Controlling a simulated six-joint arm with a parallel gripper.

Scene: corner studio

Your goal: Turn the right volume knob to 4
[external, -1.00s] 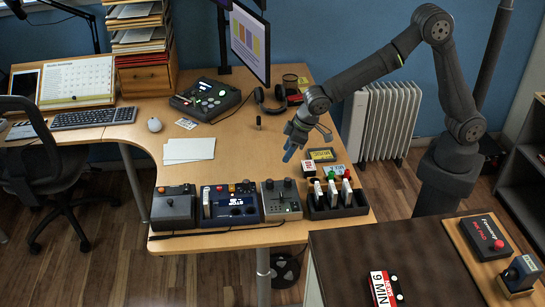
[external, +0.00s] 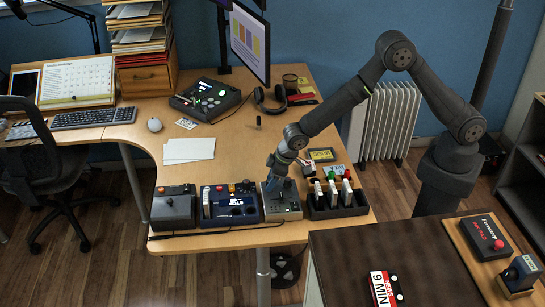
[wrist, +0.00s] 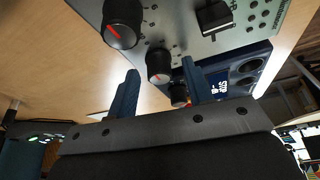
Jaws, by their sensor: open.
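The grey control box (external: 284,208) stands at the front of the desk, and my gripper (external: 276,190) is lowered over its top. My gripper (wrist: 160,68) is open. Its two blue fingers appear on either side of the middle knob; I cannot tell whether they touch it. Which knob is the right volume knob and the scale numbers are not readable. In the external view my gripper hides part of the knobs.
A box with a blue screen (external: 229,208) stands close on the left, with a joystick box (external: 174,211) beyond it. A black tray (external: 337,207) with several upright items is close on the right.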

